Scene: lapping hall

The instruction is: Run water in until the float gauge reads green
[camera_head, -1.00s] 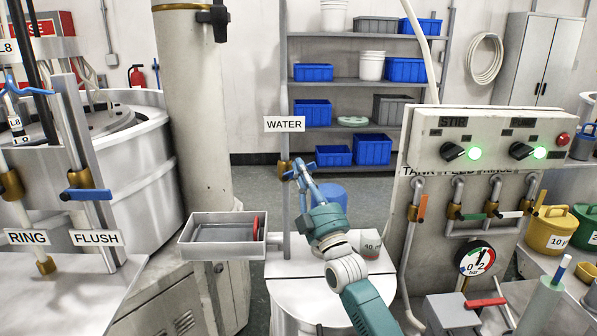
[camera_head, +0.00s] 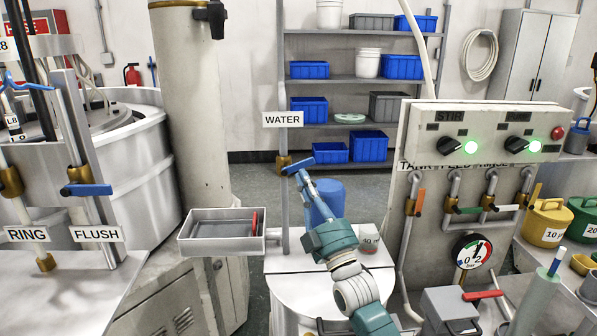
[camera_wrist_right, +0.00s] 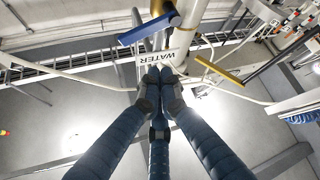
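The WATER sign (camera_head: 283,120) hangs on an upright pipe. Below it is a brass valve (camera_head: 284,164) with a blue lever (camera_head: 300,166) pointing right and slightly up. My right gripper (camera_head: 304,180) is just below the lever's free end. In the right wrist view its fingertips (camera_wrist_right: 160,76) are together with nothing seen between them, and the blue lever (camera_wrist_right: 148,29) lies beyond, seemingly apart. A white drum (camera_head: 300,295) stands below, partly hidden by my arm. My left gripper is not in view.
A grey tray (camera_head: 222,240) juts out left of the pipe. A control panel (camera_head: 487,130), lever taps and a round bar dial (camera_head: 473,254) stand right. Shelves (camera_head: 360,80) stand behind.

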